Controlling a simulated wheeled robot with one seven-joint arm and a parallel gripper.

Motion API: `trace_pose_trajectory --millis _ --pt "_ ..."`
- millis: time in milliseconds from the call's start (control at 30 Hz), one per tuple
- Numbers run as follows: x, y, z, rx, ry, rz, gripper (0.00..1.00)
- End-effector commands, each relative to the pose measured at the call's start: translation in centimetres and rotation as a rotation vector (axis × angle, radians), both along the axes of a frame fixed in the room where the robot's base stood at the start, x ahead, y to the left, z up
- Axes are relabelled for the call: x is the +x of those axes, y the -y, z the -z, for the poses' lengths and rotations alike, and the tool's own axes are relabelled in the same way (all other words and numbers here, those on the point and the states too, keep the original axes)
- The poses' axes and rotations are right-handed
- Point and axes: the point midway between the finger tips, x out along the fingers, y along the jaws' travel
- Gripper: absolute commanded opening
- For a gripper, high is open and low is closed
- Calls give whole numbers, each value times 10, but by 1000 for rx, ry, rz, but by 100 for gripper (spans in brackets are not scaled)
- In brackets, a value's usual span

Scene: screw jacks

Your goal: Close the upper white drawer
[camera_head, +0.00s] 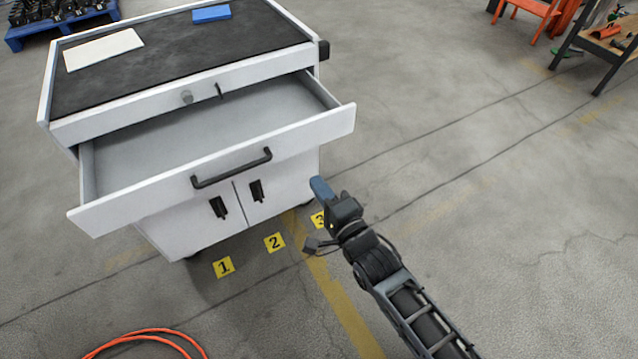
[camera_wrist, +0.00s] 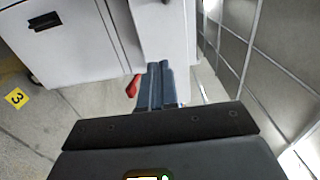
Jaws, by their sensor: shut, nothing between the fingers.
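The upper white drawer (camera_head: 305,128) of a white cabinet is pulled out and looks empty inside. A black bar handle (camera_head: 232,168) runs across its front. In the wrist view my shut fingers (camera_wrist: 158,72) point toward a white surface of the cabinet (camera_wrist: 105,40).
The cabinet's black top (camera_head: 180,55) holds a white sheet (camera_head: 103,50) and a blue item (camera_head: 211,14). Two lower doors with black handles (camera_head: 257,190) are shut. Yellow markers (camera_head: 274,242) and an orange hose (camera_head: 150,333) are on the floor.

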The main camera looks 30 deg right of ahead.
Motion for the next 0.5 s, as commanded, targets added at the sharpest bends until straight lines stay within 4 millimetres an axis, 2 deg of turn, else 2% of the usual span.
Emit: trace_pose_trajectory --millis 300,500 --pt "62 0 -1 -1 2 1 0" --pt "94 0 -1 -2 1 0 0"
